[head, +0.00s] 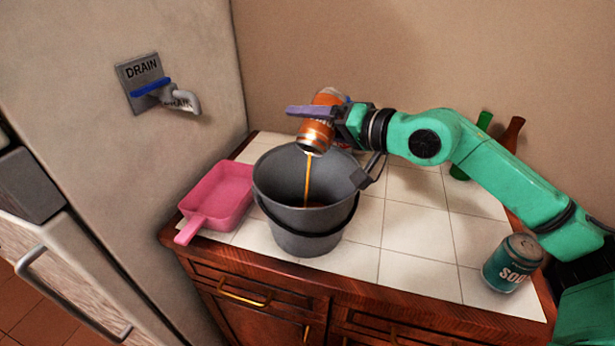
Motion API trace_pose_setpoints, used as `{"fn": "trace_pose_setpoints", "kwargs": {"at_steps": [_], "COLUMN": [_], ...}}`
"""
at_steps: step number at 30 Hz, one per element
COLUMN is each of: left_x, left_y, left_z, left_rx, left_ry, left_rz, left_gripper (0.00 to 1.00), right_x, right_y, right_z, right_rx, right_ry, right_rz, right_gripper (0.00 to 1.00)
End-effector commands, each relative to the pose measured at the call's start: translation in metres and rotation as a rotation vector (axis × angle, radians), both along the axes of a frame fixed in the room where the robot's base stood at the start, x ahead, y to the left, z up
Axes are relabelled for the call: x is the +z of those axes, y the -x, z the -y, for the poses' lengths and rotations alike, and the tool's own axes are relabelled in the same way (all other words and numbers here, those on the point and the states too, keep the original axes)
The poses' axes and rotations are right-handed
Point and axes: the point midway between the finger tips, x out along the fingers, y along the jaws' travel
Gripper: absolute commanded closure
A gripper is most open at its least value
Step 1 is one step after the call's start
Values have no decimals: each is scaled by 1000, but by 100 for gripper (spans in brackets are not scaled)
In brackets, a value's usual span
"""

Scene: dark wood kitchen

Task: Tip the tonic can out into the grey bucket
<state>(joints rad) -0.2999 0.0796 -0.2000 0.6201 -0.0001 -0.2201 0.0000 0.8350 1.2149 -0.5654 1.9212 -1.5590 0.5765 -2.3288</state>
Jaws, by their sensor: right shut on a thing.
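An orange can (317,136) is tilted with its top facing down over the grey bucket (304,228). Its label cannot be read. A thin orange-brown stream runs from its lower end into the bucket, and some liquid shows at the bottom inside. My right gripper (322,112) is shut on the orange can above the bucket's back rim. The bucket stands upright on the white tiled counter. My left gripper is not in view.
A pink dustpan-like tray (216,198) lies left of the bucket. A teal soda can (512,264) stands at the counter's right front, under my right arm. Green (462,172) and brown (512,133) bottles stand behind my arm. A drain spout (181,99) juts from the left wall.

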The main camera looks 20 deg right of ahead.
Motion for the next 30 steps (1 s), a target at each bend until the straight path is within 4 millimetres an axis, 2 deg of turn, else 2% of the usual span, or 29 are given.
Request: {"fn": "trace_pose_setpoints", "kwargs": {"at_steps": [9, 30], "left_x": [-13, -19], "left_y": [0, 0], "left_z": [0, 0], "left_rx": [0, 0], "left_ry": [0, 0], "left_rz": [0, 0], "left_gripper": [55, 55], "right_x": [5, 9], "right_y": [3, 6], "right_z": [-3, -6], "right_rx": [0, 0], "right_ry": [86, 147], "right_rz": [92, 152], "right_gripper": [90, 90]}}
